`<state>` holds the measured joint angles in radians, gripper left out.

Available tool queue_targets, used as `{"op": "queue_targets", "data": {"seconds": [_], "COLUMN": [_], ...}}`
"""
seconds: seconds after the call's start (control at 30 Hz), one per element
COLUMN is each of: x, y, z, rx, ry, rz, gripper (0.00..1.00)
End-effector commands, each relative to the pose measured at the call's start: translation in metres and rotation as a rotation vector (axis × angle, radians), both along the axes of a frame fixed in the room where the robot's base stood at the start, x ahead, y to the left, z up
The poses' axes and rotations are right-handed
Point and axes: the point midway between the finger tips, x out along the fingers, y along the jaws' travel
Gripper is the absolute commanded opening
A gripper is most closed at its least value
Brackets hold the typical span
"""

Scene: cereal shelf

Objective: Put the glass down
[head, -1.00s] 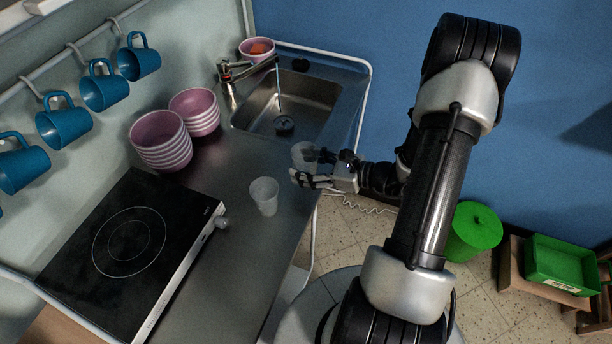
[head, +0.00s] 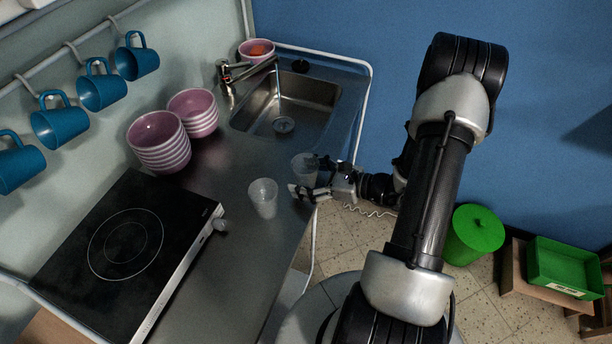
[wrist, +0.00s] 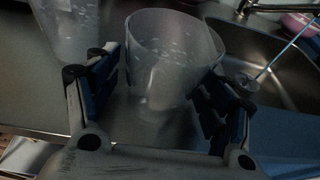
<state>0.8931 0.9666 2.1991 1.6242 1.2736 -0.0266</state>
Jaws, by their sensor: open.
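A clear frosted glass (head: 304,168) stands upright on the steel counter, near its right edge and just in front of the sink. In the wrist view the same glass (wrist: 172,60) is between the two fingers. My gripper (head: 310,179) is open around it, with one finger on each side. In the wrist view my gripper (wrist: 163,85) has its fingers spread, close to the glass walls; I cannot tell whether either touches. A second frosted glass (head: 263,197) stands on the counter to the left, also seen at the upper left of the wrist view (wrist: 68,25).
The sink (head: 290,105) with its tap (head: 234,70) lies behind. Stacked pink bowls (head: 160,142) stand at the wall, and a black hob (head: 125,243) is at the left. Blue mugs (head: 102,88) hang from a rail. Bare counter (head: 220,170) lies left of the glasses.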

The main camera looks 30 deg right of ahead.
Motion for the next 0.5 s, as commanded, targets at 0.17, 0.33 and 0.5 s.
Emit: {"op": "queue_targets", "data": {"seconds": [0.17, 0.33, 0.5], "x": [0.000, 0.000, -0.013], "y": [0.000, 0.000, -0.012], "z": [0.000, 0.002, 0.011], "rx": [0.000, 0.000, -0.001], "ry": [0.000, 0.000, 0.000], "rz": [0.000, 0.000, -0.006], "gripper": [0.76, 0.76, 0.76]}}
